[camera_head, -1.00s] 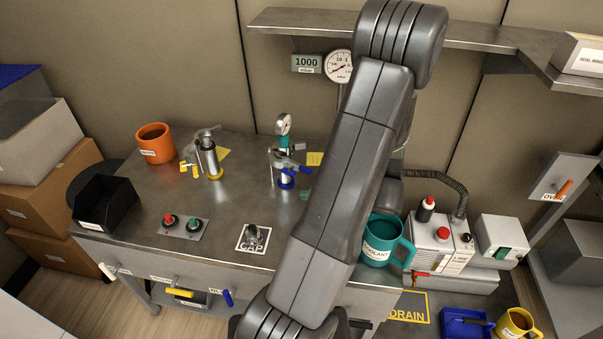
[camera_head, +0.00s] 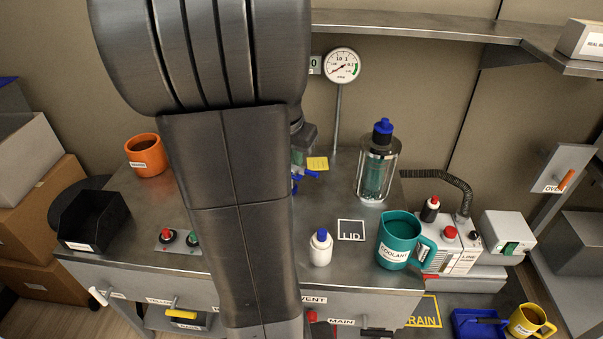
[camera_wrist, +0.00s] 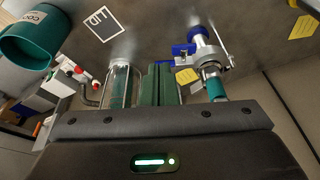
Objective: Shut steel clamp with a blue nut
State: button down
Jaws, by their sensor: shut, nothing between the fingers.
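The steel clamp (camera_wrist: 207,52) is right of centre in the wrist view, around a pipe joint with a blue ring. Its blue nut (camera_wrist: 183,50) sticks out to the left. A thin steel bar slants beside the joint; I cannot tell how far the clamp is closed. In the head view only blue parts of the clamp (camera_head: 298,183) show beside my arm, which hides the rest. My gripper (camera_wrist: 164,84) shows as two green fingers, shut together and empty, left of the blue nut and apart from it in the picture. It is not clearly visible in the head view.
A caged glass cylinder (camera_head: 377,170) with a blue top stands to the right. A white bottle (camera_head: 320,247), a LID mark (camera_head: 351,230) and a teal coolant jug (camera_head: 394,241) are nearer the front. A gauge (camera_head: 342,66) rises behind. An orange mug (camera_head: 146,155) stands left.

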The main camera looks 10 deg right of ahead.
aim_at(301, 178)
jog(key=x, duration=0.9)
jog(key=shift+w+d+f, duration=0.1)
jog(key=shift+d+f, duration=0.05)
jog(key=shift+f, duration=0.05)
jog(key=shift+w+d+f, duration=0.3)
jog(key=shift+w+d, duration=0.35)
jog(key=shift+w, duration=0.15)
jog(key=shift+w+d+f, duration=0.3)
jog(key=shift+w+d, duration=0.35)
jog(key=shift+w, duration=0.2)
jog(key=shift+d+p, duration=0.1)
jog(key=shift+p, duration=0.2)
jog(key=shift+w+d+r+n+p, duration=0.1)
jog(key=shift+w+d+n+p, duration=0.55)
jog(key=shift+w+d+n, duration=0.4)
jog(key=w+d, duration=0.2)
jog(key=shift+w+n, duration=0.25)
jog(key=shift+w, duration=0.05)
